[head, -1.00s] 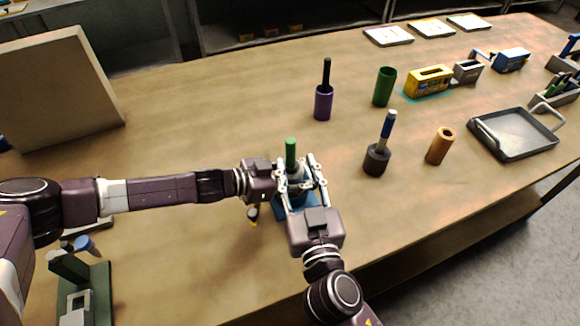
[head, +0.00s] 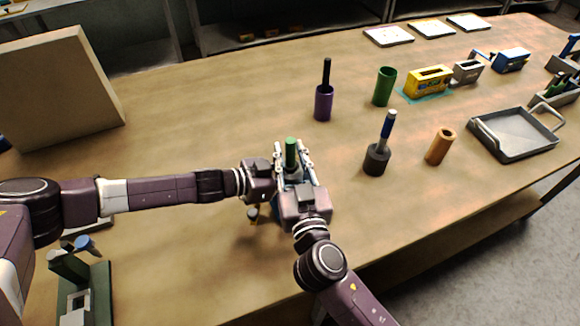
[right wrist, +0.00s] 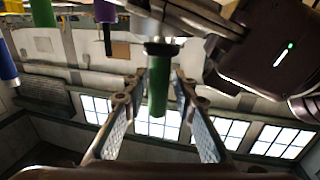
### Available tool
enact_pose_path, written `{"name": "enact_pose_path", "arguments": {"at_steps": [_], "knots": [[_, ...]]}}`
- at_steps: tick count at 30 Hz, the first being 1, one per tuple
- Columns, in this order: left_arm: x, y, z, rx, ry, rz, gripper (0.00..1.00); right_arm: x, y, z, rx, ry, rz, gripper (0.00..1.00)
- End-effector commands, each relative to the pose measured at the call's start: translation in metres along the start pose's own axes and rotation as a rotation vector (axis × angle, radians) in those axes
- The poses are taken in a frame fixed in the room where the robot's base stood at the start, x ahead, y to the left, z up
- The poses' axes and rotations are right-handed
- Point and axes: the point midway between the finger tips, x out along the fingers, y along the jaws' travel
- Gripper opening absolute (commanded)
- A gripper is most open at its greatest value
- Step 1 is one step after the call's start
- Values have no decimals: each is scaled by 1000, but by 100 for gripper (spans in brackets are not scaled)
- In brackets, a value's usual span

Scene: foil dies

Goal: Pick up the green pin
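The green pin (head: 291,150) stands upright in front of me, above a part mostly hidden by my grippers. In the right wrist view, which looks upside down, the green pin (right wrist: 158,92) sticks out of a dark collar. My right gripper (head: 293,156) is open, with one finger on either side of the pin. Gaps show between the pin and the fingers in the wrist view. My left gripper (head: 279,183) reaches in from the left, below the pin. Its fingers are largely hidden, so I cannot tell whether they grip the part under the pin.
A black cup with a blue-topped pin (head: 376,158), an orange cup (head: 440,146), a purple cup (head: 323,103) and a green cup (head: 384,87) stand to the right. A grey tray (head: 515,151) is farther right. A dark green fixture (head: 97,290) is at lower left.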

Motion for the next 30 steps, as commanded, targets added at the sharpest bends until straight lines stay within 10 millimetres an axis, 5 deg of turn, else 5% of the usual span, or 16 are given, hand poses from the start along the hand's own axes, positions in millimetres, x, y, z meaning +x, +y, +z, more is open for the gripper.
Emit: {"name": "enact_pose_path", "arguments": {"at_steps": [6,20,30], "knots": [[0,0,-2,1,3,0,0,0,0,0,0,0,0,0],[0,0,-2,1,2,0,0,0,0,-3,1,2,0,0],[0,0,-1,1,2,0,0,0,0,-56,5,7,-1,0]]}}
